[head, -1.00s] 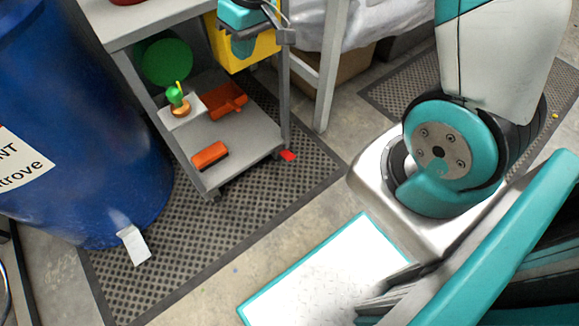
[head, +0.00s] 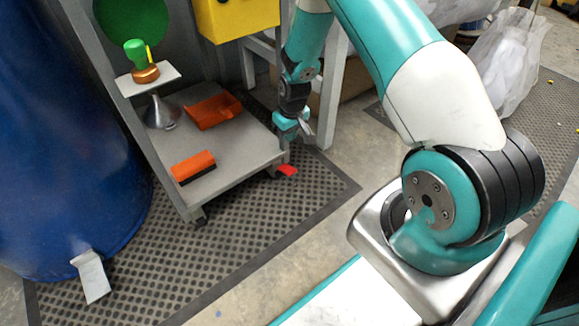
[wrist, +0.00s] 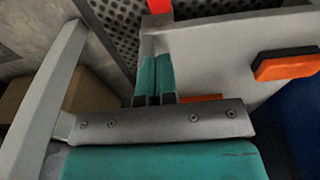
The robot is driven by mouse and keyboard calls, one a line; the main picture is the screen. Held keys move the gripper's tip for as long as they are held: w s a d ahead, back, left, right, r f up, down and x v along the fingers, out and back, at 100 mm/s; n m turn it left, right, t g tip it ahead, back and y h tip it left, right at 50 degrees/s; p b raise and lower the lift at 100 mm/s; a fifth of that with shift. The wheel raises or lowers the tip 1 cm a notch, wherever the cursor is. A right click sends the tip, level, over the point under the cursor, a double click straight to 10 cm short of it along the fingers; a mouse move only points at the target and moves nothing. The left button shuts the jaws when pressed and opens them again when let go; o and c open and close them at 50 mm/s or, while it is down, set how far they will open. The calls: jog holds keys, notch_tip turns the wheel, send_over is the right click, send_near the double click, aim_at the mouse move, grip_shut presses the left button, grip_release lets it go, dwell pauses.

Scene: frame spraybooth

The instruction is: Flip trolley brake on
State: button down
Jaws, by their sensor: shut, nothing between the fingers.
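The grey trolley (head: 232,150) stands left of centre in the head view, its lower shelf (wrist: 215,50) filling the right of the wrist view. Its red brake pedal (head: 287,170) sticks out low at the near right corner, just above the mat. It also shows at the top of the wrist view (wrist: 159,8). My gripper (head: 306,131) is beside that corner post, above the pedal and apart from it. In the wrist view its teal fingers (wrist: 156,62) are together and empty, pointing toward the corner and the pedal.
An orange brush (head: 193,167), an orange dustpan (head: 213,110) and a funnel (head: 160,112) are on the lower shelf. A blue drum (head: 70,150) stands left. A grey table leg (head: 330,95) is close behind my gripper. Dark matting (head: 250,225) in front is clear.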

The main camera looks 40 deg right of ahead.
jog(key=b, duration=0.8)
send_over(288, 170)
notch_tip(288, 170, down, 12)
jog(key=shift+d+f, duration=0.1)
jog(key=shift+f, duration=0.1)
jog(key=shift+s+f+b, duration=0.3)
jog(key=shift+f+b, duration=0.05)
jog(key=shift+f, duration=0.3)
